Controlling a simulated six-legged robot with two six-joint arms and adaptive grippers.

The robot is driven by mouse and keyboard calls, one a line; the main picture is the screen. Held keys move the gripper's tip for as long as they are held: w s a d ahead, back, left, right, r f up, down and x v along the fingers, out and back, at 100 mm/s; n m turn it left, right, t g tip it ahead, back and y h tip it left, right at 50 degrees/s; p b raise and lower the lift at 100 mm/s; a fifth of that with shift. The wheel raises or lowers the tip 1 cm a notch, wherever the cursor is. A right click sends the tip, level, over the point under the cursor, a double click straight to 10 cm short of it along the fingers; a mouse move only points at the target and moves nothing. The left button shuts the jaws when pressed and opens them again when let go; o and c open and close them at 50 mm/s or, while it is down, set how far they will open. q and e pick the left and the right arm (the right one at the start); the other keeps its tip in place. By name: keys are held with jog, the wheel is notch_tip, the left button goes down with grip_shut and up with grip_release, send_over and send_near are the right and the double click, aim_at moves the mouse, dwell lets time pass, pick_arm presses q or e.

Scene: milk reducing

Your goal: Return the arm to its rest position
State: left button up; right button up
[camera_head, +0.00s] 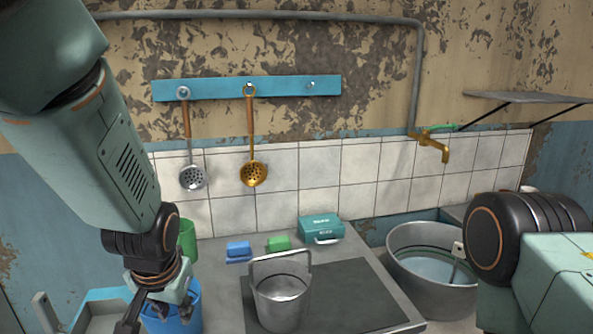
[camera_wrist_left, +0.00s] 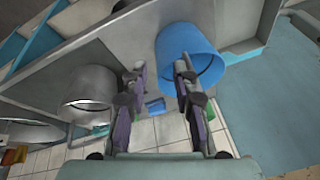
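My left arm comes down from the upper left of the head view. Its gripper (camera_head: 155,308) is beside and partly in front of a blue bucket (camera_head: 186,322) at the counter's left end. In the left wrist view the gripper (camera_wrist_left: 160,66) has its two fingers apart, with nothing held between them. The right finger overlaps the blue bucket (camera_wrist_left: 190,42); whether it touches is unclear. A metal bucket (camera_head: 281,303) stands upright on a dark panel, clear of the gripper; it also shows in the wrist view (camera_wrist_left: 88,92). My right arm shows at the right, its gripper out of view.
A large metal tub (camera_head: 405,240) of liquid stands below a brass tap (camera_head: 434,148). A teal box (camera_head: 321,228), a green sponge (camera_head: 279,243) and a blue sponge (camera_head: 238,250) lie near the tiled wall. A skimmer (camera_head: 192,178) and a golden skimmer (camera_head: 254,174) hang above.

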pick_arm(q)
jog(key=s+a+f+n+h+b, duration=0.1)
jog(key=s+f, duration=0.6)
jog(key=f, duration=0.4)
jog(key=s+a+f+b, duration=0.1)
jog(key=s+f+b, duration=0.1)
jog(key=s+f, duration=0.75)
jog(key=s+f+g, duration=0.3)
jog(key=s+f, duration=0.5)
jog(key=s, duration=0.3)
jog(key=shift+s+f+n+g, duration=0.3)
jog(key=shift+s+n, duration=0.1)
